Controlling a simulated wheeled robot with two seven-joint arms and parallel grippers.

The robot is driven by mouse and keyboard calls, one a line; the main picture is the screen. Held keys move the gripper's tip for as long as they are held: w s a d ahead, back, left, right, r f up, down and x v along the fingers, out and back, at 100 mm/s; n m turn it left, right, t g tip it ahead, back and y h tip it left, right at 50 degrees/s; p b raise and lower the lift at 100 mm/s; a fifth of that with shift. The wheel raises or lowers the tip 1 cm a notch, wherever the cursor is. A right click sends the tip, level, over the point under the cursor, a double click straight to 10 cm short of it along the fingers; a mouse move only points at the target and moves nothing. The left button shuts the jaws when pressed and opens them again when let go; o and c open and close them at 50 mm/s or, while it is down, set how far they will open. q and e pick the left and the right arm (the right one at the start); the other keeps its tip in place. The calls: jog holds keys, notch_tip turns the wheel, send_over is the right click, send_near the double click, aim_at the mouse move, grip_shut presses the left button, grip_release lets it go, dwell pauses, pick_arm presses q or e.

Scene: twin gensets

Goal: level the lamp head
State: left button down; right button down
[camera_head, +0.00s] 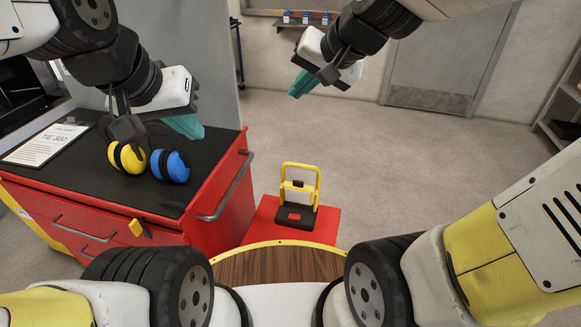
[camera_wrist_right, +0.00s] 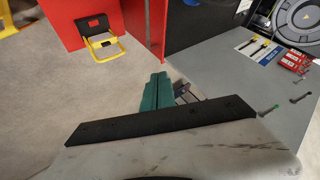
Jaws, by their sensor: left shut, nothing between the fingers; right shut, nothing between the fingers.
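A work lamp with a yellow tubular frame (camera_head: 318,178) and a dark base (camera_head: 283,215) with a red patch stands on a red platform (camera_head: 262,228). Its pale lamp head (camera_head: 298,196) sits inside the frame; its exact tilt is hard to tell. The lamp (camera_wrist_right: 104,47) also shows at the upper left of the right wrist view. My left gripper (camera_head: 186,126) is shut and empty above the red cabinet, near the ear defenders. My right gripper (camera_head: 301,84) is shut and empty in the air, above and beyond the lamp; its teal fingers show in the right wrist view (camera_wrist_right: 157,92). Neither gripper touches the lamp.
The red cabinet (camera_head: 226,190) at left carries yellow ear defenders (camera_head: 127,157), blue ear defenders (camera_head: 170,166) and a printed sheet (camera_head: 45,144). Its side handle (camera_head: 228,188) sticks out towards the lamp. Floor right of the lamp is clear. A grey worktop (camera_wrist_right: 235,85) holds small tools.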

jog(key=w+a+f+m+t, duration=0.25)
jog(key=w+a+m, duration=0.35)
jog(key=w, duration=0.4)
jog(key=w+a+f+m+h, duration=0.35)
jog(key=w+f+m, duration=0.2)
jog(key=f, duration=0.45)
jog(key=s+d+f+m+g+h, duration=0.1)
jog(key=s+f+m+g+h, duration=0.25)
jog(key=f, duration=0.65)
jog(key=s+d+f+m+g+h, duration=0.25)
jog(key=s+f+h, duration=0.2)
jog(key=f, duration=0.65)
send_near(300, 189)
jog(key=shift+m+t, duration=0.25)
jog(key=shift+t, duration=0.1)
jog(key=shift+s+x, duration=0.1)
jog(key=shift+x, duration=1.25)
jog(key=shift+s+x, duration=0.15)
jog(key=shift+x, duration=1.2)
jog(key=shift+f, duration=0.1)
